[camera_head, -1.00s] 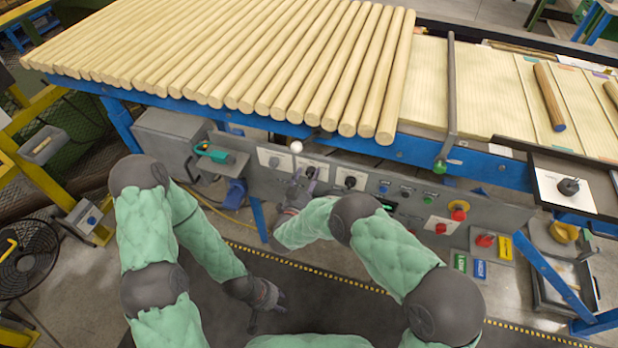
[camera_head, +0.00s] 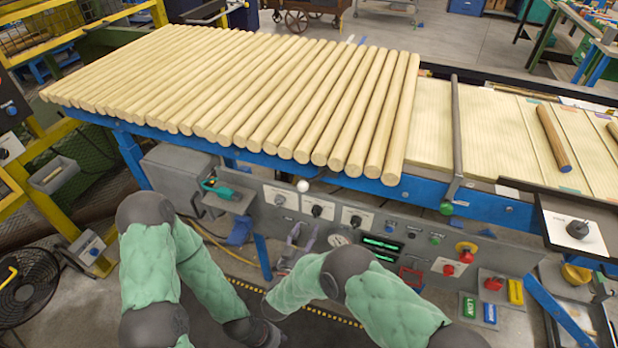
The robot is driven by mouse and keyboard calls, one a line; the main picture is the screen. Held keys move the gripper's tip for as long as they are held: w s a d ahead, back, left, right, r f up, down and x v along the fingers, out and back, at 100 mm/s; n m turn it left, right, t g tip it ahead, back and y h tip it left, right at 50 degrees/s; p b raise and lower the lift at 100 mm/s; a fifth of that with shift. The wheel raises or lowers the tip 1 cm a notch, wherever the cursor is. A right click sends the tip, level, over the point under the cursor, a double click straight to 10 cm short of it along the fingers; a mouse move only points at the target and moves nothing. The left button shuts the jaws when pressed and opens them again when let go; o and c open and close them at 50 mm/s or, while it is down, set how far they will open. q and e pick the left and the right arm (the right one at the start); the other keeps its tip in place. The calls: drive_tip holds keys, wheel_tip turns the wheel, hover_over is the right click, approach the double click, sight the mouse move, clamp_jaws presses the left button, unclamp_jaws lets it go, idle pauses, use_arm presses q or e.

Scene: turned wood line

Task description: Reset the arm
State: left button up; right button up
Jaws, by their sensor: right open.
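My right arm (camera_head: 385,300) in its green padded sleeve reaches in from the lower right. Its gripper (camera_head: 301,236) is open and empty, in front of the grey control panel (camera_head: 345,222) below the table edge. I cannot tell whether it touches the panel. My left arm (camera_head: 150,265) comes in at the lower left and bends down and inward. Its gripper (camera_head: 266,334) is low at the bottom edge, dark and partly hidden by my right arm, so its jaws are unclear.
A blue-framed table (camera_head: 250,155) carries a row of turned wood rods (camera_head: 250,95). The panel has knobs, lit displays and a red button (camera_head: 467,256). A grey bar (camera_head: 455,140) crosses the right side. A fan (camera_head: 30,285) stands at left.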

drive_tip(key=s+d+f+n+g+y, duration=0.1)
drive_tip(key=s+d+f+g+y, duration=0.15)
drive_tip(key=f, duration=0.25)
drive_tip(key=s+d+f+n+g+y+p, duration=0.1)
drive_tip(key=d+f+g+y, duration=0.15)
drive_tip(key=f, duration=0.25)
drive_tip(key=s+d+f+n+g+y, duration=0.1)
drive_tip(key=s+d+f+g, duration=0.15)
drive_tip(key=f+g, duration=0.2)
drive_tip(key=s+d+f+g+y, duration=0.1)
drive_tip(key=s+d+g, duration=0.1)
drive_tip(key=s, duration=0.8)
drive_tip(key=s+d+f+g+y+p, duration=0.1)
drive_tip(key=s+g, duration=0.4)
drive_tip(key=s, duration=0.5)
drive_tip(key=shift+s+d+n+y, duration=0.4)
drive_tip(key=shift+d+y, duration=0.4)
drive_tip(key=shift+w+f, duration=0.1)
